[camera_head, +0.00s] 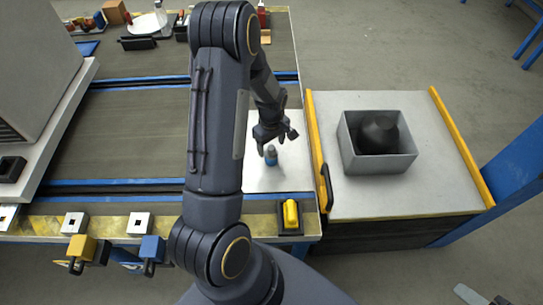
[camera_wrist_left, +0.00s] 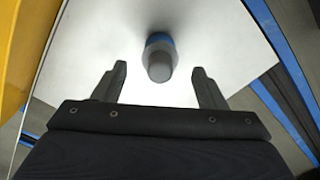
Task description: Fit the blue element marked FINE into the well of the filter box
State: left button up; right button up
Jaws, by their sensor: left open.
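The small blue-and-grey cylindrical element (camera_head: 271,157) stands upright on a white plate (camera_head: 262,180) on the bench. No FINE marking is legible on it. My left gripper (camera_head: 275,138) is open just above and beside it. In the left wrist view, the element (camera_wrist_left: 160,62) shows between and slightly beyond the two open fingertips (camera_wrist_left: 160,80), apart from both. An open grey box (camera_head: 350,160) stands on the side table at the right, with a dark rounded body inside; I cannot tell whether it is the filter box. My right gripper is out of view.
Yellow rails (camera_head: 318,150) edge the side table (camera_head: 400,200). A yellow switch (camera_head: 291,214) sits at the bench's front edge. A large grey cabinet (camera_head: 35,60) stands at the left. Small tools and boxes lie at the back. The bench left of my arm is mostly clear.

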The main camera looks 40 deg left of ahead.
pick_arm(q)
notch_tip(320, 180, down, 2)
jog(key=shift+f, duration=0.2)
jog(key=c, duration=1.2)
jog(key=shift+o, duration=0.2)
jog(key=shift+r, duration=0.15)
